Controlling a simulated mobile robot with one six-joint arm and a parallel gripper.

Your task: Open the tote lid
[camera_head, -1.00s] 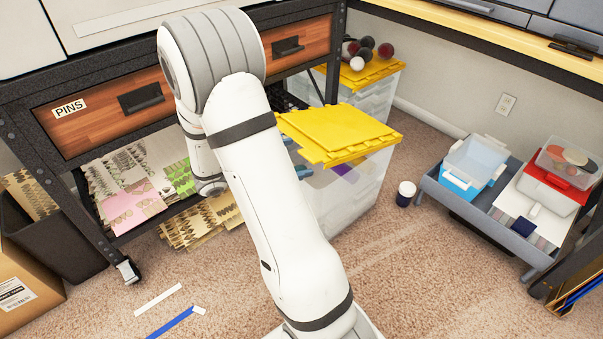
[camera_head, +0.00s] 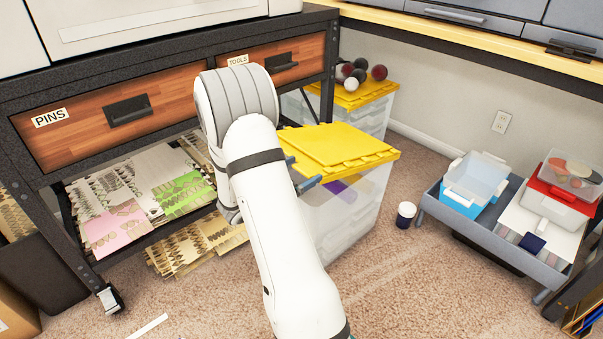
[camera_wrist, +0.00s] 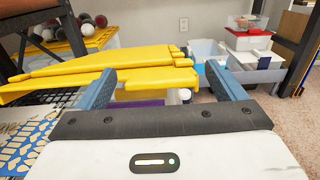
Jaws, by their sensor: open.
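The tote is a clear box (camera_head: 349,215) with a yellow lid (camera_head: 345,145), standing on the carpet beside the dark workbench. The lid lies flat across its top and looks shut. In the wrist view the yellow lid (camera_wrist: 100,68) spans the left and middle, just beyond my gripper. My gripper (camera_wrist: 163,80) is open, with its blue fingers spread apart and the lid's near edge showing between them. In the head view my arm hides most of the gripper. Its blue fingertips show at the lid's left edge; I cannot tell whether they touch it.
A second tote with a yellow lid (camera_head: 365,92) stands behind, with several balls on top. A small jar (camera_head: 405,214) stands on the carpet to the right. A grey cart (camera_head: 440,207) with bins is farther right. Papers fill the workbench's lower shelf (camera_head: 140,195).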

